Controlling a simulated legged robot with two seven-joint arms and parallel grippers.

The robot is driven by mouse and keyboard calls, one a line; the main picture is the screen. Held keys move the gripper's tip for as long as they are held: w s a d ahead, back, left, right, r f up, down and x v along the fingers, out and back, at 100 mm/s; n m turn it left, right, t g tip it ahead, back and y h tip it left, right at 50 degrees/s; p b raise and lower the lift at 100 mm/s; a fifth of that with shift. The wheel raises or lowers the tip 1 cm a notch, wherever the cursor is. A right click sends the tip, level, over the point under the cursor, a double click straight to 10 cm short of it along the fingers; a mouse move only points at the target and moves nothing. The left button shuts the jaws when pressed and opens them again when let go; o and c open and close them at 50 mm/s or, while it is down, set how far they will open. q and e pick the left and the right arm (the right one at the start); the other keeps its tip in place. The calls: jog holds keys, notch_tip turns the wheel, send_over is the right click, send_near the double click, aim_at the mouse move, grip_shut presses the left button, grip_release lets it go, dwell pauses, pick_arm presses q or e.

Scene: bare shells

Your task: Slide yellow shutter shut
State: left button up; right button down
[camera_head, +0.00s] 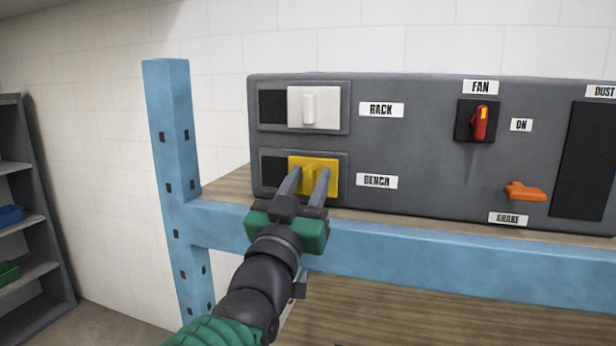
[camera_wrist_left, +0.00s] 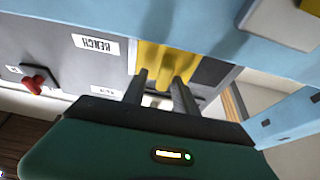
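The yellow shutter (camera_head: 330,170) sits in the lower slot of the grey panel, left of the BENCH label. It covers the right part of the slot, and a dark opening (camera_head: 273,170) shows at its left. A raised yellow handle (camera_head: 308,178) stands out from it. My left gripper (camera_head: 308,180) is at the shutter with its fingers apart, one on each side of the handle. In the left wrist view the yellow shutter (camera_wrist_left: 165,55) shows beyond the two separated fingers (camera_wrist_left: 162,85). Contact with the handle cannot be made out. My right gripper is not in view.
A white shutter (camera_head: 328,108) sits above, beside the RACK label. A red fan switch (camera_head: 480,122) and an orange shake lever (camera_head: 525,191) are further right on the panel. A blue beam (camera_head: 420,250) runs below the panel, and a blue post (camera_head: 172,150) stands left.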

pick_arm(q)
jog(key=shift+w+a+f, duration=0.1)
jog(key=shift+a, duration=0.15)
grip_shut()
jog(key=shift+d+f, duration=0.1)
dwell(0.8)
